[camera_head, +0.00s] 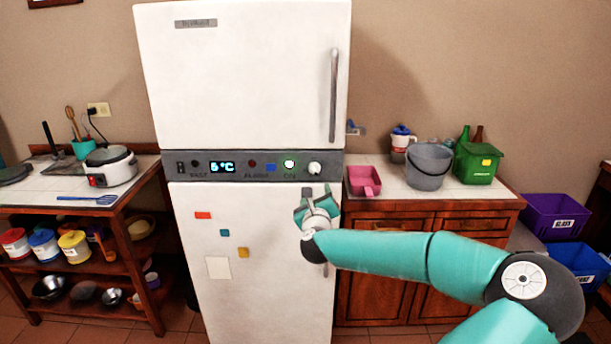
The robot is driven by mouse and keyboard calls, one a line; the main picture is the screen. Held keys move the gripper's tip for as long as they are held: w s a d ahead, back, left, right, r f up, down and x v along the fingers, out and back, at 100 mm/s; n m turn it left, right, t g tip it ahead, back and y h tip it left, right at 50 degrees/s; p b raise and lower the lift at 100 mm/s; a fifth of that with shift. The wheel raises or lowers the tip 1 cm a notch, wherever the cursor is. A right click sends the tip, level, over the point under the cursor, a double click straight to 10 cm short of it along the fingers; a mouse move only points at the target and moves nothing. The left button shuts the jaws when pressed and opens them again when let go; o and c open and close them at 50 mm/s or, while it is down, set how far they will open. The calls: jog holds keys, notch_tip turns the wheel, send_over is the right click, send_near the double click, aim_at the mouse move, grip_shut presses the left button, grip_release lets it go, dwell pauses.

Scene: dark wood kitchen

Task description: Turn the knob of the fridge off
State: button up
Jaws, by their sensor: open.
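The white fridge (240,80) stands upright in the middle of the view, with a grey control panel (262,178) across its front. The knob (314,168) is a small round white one at the right end of the panel.
A vertical handle (334,95) is on the upper door. On the right counter are a pink scoop (363,181), a grey bucket (428,167) and a green bin (477,163). A rice cooker (110,166) stands on the left table.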

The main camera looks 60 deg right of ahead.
aim_at(316, 173)
jog(key=x, duration=1.3)
jog(key=shift+s, duration=0.15)
jog(key=c, duration=1)
